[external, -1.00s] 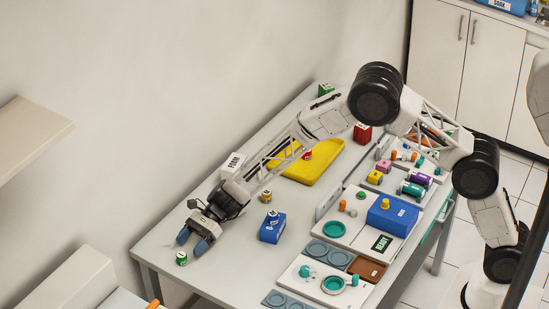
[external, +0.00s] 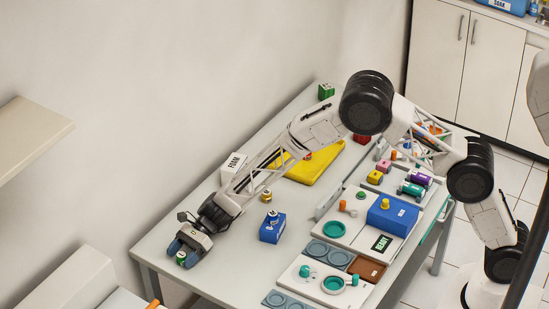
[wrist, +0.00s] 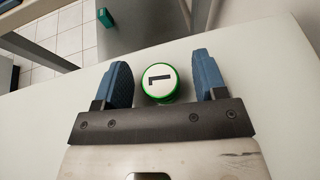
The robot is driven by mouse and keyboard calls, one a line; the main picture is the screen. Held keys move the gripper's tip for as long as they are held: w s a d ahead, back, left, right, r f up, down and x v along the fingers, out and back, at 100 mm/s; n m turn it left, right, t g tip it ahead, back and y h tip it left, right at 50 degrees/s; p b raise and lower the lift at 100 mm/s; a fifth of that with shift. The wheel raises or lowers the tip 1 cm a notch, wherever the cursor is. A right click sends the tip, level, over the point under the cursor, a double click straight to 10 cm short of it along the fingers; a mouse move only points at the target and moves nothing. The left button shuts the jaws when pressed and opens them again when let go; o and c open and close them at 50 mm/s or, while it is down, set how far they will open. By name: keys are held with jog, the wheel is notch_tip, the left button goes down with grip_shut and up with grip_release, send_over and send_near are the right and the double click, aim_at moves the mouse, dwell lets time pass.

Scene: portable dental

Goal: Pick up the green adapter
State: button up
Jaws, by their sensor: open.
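The green adapter (wrist: 160,82) is a short green cylinder with a white top marked with a black "1" shape. In the wrist view a gap shows between the adapter and each finger. In the external view my gripper (external: 181,253) is low over the table at the adapter, and the fingers partly hide it.
A blue box (external: 272,229) and a small yellow-banded cylinder (external: 266,195) stand to the right of my gripper. A white box (external: 232,165) and yellow tray (external: 318,168) are farther back. The table's left edge is close; the table around the adapter is clear.

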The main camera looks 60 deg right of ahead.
aim_at(182, 254)
jog(key=c, duration=1)
jog(key=shift+r, duration=0.1)
jog(key=shift+r, duration=0.8)
jog(key=shift+s+r, duration=0.15)
jog(key=shift+r, duration=0.8)
jog(key=s+d, duration=0.2)
jog(key=s, duration=0.2)
jog(key=s+d+r, duration=0.1)
jog(key=s+d, duration=0.1)
jog(key=s, duration=0.3)
jog(key=s+d, duration=0.3)
jog(key=s, duration=0.2)
jog(key=shift+r, duration=0.15)
